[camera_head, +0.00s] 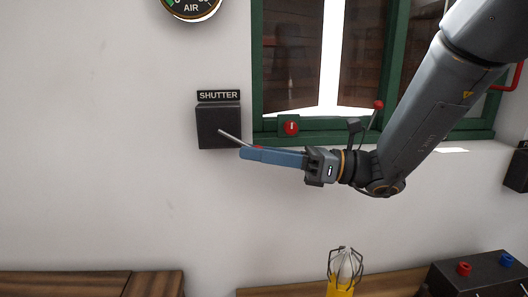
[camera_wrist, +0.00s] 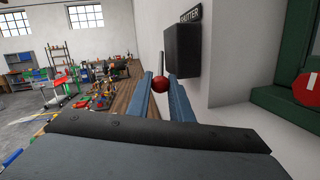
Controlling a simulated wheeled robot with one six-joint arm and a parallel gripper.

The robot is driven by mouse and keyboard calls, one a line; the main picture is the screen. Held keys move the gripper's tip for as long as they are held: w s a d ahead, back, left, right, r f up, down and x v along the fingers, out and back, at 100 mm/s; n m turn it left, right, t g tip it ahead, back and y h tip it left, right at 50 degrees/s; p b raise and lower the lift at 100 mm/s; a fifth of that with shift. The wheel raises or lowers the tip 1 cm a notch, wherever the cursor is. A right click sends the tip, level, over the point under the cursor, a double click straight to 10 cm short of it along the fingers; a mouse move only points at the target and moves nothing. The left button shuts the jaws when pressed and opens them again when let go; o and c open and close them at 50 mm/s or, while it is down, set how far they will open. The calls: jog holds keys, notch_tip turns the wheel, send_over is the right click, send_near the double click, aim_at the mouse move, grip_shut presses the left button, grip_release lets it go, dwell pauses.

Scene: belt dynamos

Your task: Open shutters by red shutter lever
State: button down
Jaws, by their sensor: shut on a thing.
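The black shutter box (camera_head: 218,127) is on the white wall under a "SHUTTER" sign (camera_head: 218,96). A thin grey lever rod (camera_head: 232,137) slants down and right from it to a red knob (camera_head: 258,148). My gripper (camera_head: 243,153) reaches in from the right, its blue fingers shut on the lever near its knob end. In the wrist view the red knob (camera_wrist: 160,85) is between the two fingers, and the box (camera_wrist: 183,50) is just beyond, at right. The near finger hides part of the knob in the head view.
A green-framed window (camera_head: 330,125) is to the right of the box, with bright light between dark shutter panels. A red button (camera_head: 291,128) and another red-knobbed lever (camera_head: 378,105) are by its sill. A yellow caged lamp (camera_head: 343,275) stands below my arm.

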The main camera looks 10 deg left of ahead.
jog(key=c, duration=1.6)
grip_release()
jog(key=shift+a, duration=0.1)
jog(key=shift+w+d+f+b, duration=0.15)
jog(key=shift+d+b, duration=0.25)
jog(key=shift+d, duration=0.9)
jog(key=shift+w+d+f+b, duration=0.2)
jog(key=shift+d+b, duration=0.15)
jog(key=shift+d, duration=1)
jog(key=shift+w+d+f+b, duration=0.15)
jog(key=shift+d+b, duration=0.25)
jog(key=shift+d, duration=0.9)
